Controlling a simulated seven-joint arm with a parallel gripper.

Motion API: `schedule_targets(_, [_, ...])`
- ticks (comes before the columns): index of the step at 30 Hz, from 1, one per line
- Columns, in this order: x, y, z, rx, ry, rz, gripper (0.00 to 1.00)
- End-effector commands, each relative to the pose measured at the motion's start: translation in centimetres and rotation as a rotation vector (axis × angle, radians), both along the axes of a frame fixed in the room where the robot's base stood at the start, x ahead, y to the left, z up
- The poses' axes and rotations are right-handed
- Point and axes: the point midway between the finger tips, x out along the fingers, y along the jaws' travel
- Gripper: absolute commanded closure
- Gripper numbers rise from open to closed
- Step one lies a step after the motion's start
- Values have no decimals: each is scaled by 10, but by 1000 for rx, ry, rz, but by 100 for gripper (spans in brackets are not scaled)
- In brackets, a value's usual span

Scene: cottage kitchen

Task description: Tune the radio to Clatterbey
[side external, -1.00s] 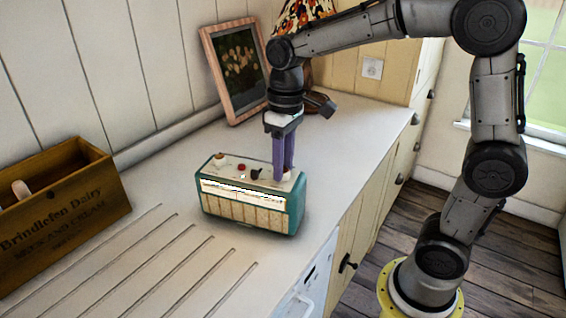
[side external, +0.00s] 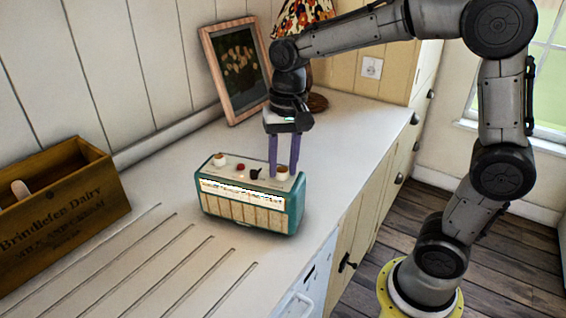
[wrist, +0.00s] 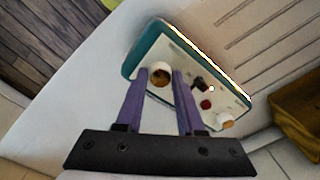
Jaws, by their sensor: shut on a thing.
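The teal and cream radio (side external: 250,213) stands upright on the worktop, its lit dial strip (side external: 240,193) along the upper front edge. On its top are a cream knob (side external: 219,160) at the left, a red button (side external: 240,167), a dark switch (side external: 256,173) and a second cream knob (side external: 282,172) at the right. My gripper (side external: 283,168) points down with its purple fingers shut on the right knob. The dial lettering and pointer are too small to read.
A wooden Brindlefen Dairy crate (side external: 62,222) stands at the left. A framed picture (side external: 238,70) and a lamp (side external: 302,20) stand behind the radio. Drain grooves run across the worktop (side external: 165,262) in front, which is clear. The worktop edge lies to the right.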

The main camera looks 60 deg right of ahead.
Motion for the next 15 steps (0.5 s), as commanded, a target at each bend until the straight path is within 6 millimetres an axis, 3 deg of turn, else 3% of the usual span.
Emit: schedule_targets(15, [1,0,2,0,-6,-71,100])
